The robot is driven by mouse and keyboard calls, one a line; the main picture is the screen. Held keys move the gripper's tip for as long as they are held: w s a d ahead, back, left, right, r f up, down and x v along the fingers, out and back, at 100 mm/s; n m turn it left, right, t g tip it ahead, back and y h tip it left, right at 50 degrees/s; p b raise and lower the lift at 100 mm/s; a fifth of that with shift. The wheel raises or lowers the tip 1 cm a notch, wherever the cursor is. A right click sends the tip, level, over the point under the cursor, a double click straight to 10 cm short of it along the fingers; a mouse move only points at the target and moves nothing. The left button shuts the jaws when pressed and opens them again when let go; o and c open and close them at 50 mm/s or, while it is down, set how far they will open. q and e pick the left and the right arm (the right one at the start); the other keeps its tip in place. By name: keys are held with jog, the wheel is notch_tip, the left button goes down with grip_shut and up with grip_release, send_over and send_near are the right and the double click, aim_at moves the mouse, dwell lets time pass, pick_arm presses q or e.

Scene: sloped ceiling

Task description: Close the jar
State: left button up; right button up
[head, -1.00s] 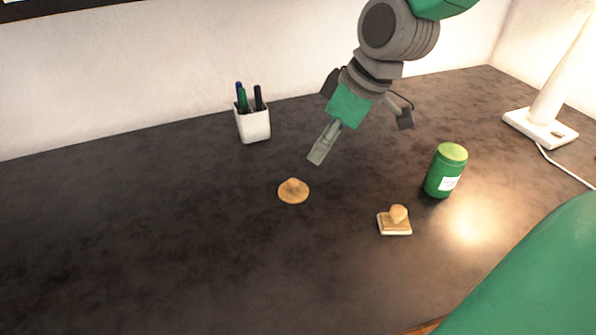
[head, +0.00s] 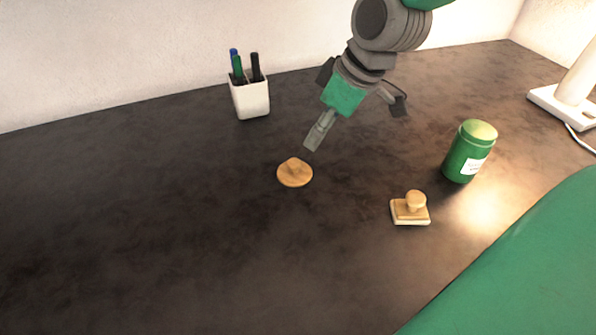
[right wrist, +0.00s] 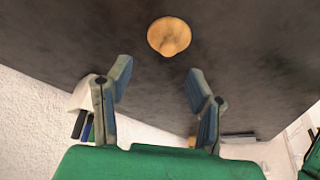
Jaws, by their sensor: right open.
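The green jar (head: 470,152) with a white label stands upright on the dark desk at the right. Its top looks pale green; I cannot tell whether it is open. A round wooden lid (head: 295,175) with a knob lies on the desk left of the jar, knob up. My right gripper (head: 357,128) is open and empty, above and behind the lid in the head view. In the right wrist view the lid (right wrist: 169,36) shows beyond the spread fingertips (right wrist: 160,78), not between them. My left gripper is not in view.
A square wooden stamp-like piece (head: 411,210) with a knob lies between lid and jar, nearer the front. A white pen cup (head: 250,97) with pens stands at the back, near the wall. A white lamp base (head: 562,104) is at far right. The desk's left and front are clear.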

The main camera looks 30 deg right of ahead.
aim_at(296, 161)
jog(key=x, duration=0.2)
jog(key=a+b+x, duration=0.1)
jog(key=x, duration=0.1)
jog(key=shift+a+f, duration=0.1)
jog(key=shift+w+a+f, duration=0.1)
jog(key=shift+w+a, duration=0.05)
jog(key=shift+a, duration=0.2)
jog(key=shift+d+f, duration=0.1)
jog(key=shift+d, duration=0.35)
jog(key=x, duration=0.1)
jog(key=b+x, duration=0.1)
jog(key=x, duration=0.1)
jog(key=b+x, duration=0.1)
jog(key=shift+a+f, duration=0.3)
jog(key=shift+a, duration=0.05)
jog(key=shift+w+a+f, duration=0.15)
jog(key=shift+a+f, duration=0.05)
jog(key=shift+a, duration=0.05)
jog(key=shift+a+r, duration=0.1)
jog(key=shift+a, duration=0.05)
jog(key=shift+d, duration=0.2)
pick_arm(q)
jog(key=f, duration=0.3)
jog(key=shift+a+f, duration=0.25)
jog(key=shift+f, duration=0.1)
pick_arm(e)
jog(key=shift+d, duration=0.2)
grip_shut()
